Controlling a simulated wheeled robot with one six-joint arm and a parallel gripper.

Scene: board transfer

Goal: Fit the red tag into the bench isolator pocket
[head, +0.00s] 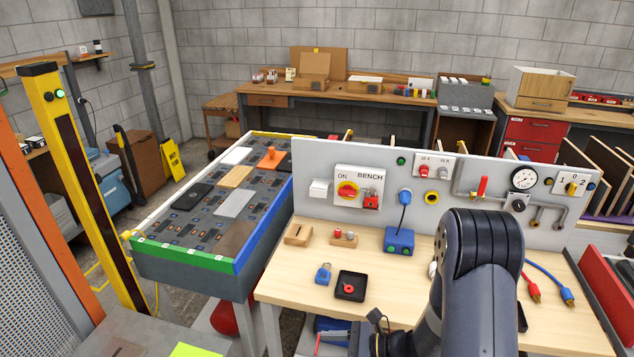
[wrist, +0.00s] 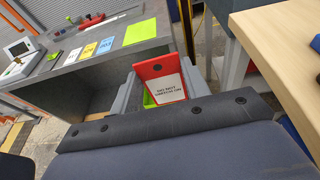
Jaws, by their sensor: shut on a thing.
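The head view shows my arm at the lower right, but the gripper and tag are not visible there. The bench isolator (head: 362,176) is a white plate marked ON and BENCH on the grey upright panel, with a red and yellow rotary switch (head: 347,191) and a red padlock-like part. A small white box (head: 319,188) sits left of it; I cannot tell whether it is the pocket.
The wooden bench (head: 300,285) holds a blue padlock (head: 323,273), a black tray (head: 350,286) and a blue box (head: 399,240). In the wrist view, a grey counter (wrist: 75,68) with coloured cards is at left, and a pale wooden top (wrist: 275,35) at right.

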